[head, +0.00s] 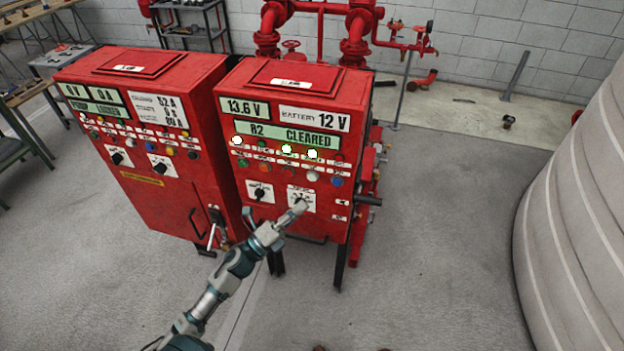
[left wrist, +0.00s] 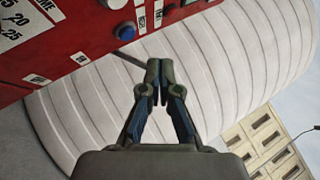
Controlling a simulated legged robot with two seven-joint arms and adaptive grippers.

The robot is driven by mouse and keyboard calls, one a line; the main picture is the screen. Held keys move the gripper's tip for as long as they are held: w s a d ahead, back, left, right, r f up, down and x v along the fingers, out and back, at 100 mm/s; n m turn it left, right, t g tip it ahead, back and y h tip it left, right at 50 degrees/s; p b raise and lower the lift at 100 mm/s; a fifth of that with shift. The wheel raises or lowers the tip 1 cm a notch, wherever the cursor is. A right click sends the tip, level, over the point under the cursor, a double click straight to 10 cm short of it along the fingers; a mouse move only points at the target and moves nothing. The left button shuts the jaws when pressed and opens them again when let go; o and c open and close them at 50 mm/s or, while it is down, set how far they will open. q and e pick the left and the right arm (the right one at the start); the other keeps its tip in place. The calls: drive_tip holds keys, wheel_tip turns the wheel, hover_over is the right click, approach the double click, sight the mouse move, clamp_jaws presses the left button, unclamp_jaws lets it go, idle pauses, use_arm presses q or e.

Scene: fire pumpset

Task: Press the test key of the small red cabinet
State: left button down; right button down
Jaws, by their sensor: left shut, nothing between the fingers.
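The small red cabinet (head: 300,130) stands right of a wider red cabinet. I cannot read which is the test key. My left gripper (head: 302,205) is shut and empty, in front of the right rotary switch panel, below the keys. In the left wrist view the shut fingers (left wrist: 158,75) are below and right of the blue key (left wrist: 124,31), apart from it. My right gripper is out of view.
The wider red cabinet (head: 140,140) stands close on the left. A dark handle (head: 368,200) juts from the small cabinet's right side. Red pipes (head: 310,30) rise behind. A large ribbed pale tank (head: 580,200) stands at right, with clear floor between.

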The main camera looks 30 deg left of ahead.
sight(312, 178)
use_arm(q)
drive_tip(key=w+a+b, duration=0.1)
drive_tip(key=w, duration=0.5)
drive_tip(key=shift+w+a, duration=0.35)
drive_tip(key=shift+w, duration=0.05)
idle(1.1)
drive_tip(key=shift+w+a, duration=0.1)
drive_tip(key=shift+w, duration=0.25)
drive_tip(key=shift+w+a, duration=0.1)
drive_tip(key=shift+w, duration=0.25)
idle(0.6)
drive_tip(key=shift+s+r, duration=0.1)
drive_tip(key=shift+s+d, duration=0.2)
drive_tip(key=shift+s, duration=0.5)
